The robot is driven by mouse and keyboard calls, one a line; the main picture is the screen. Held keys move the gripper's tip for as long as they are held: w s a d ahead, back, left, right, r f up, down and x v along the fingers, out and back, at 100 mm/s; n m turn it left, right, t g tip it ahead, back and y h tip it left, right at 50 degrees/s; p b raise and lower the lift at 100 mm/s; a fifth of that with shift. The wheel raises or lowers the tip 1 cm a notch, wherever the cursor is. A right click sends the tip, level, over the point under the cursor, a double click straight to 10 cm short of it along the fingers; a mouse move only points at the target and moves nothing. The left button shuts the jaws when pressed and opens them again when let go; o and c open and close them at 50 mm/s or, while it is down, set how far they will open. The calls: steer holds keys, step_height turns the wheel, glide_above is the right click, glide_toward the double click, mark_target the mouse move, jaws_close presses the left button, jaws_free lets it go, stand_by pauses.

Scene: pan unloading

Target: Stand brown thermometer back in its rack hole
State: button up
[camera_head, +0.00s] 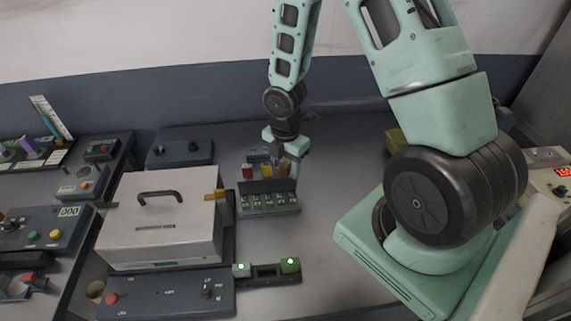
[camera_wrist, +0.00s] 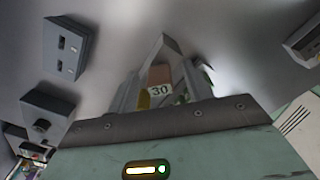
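I cannot make out a brown thermometer for certain in either view. A dark rack (camera_head: 268,203) with a row of green-marked positions stands mid-table; whether it is the thermometer's rack is unclear. A red piece (camera_head: 247,172) and a yellow piece (camera_head: 266,171) stand at its back edge. My gripper (camera_head: 291,168) points down just behind the rack's right end. In the wrist view, its fingers (camera_wrist: 163,62) converge in front of a brownish block (camera_wrist: 160,74) with a white label reading 30. Whether the fingers grip anything is unclear.
A large pale box (camera_head: 160,235) with a black handle stands left of the rack, with an orange-brown piece (camera_head: 213,195) at its right side. A control panel (camera_head: 170,295) lies in front. Another rack with coloured sticks (camera_head: 45,120) is far left. Bare table (camera_head: 335,165) lies right of my gripper.

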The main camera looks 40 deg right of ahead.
step_height(320, 180, up, 17)
steer(key=p, duration=0.1)
steer(key=shift+r+p, duration=0.2)
steer(key=shift+p, duration=0.15)
stand_by(0.7)
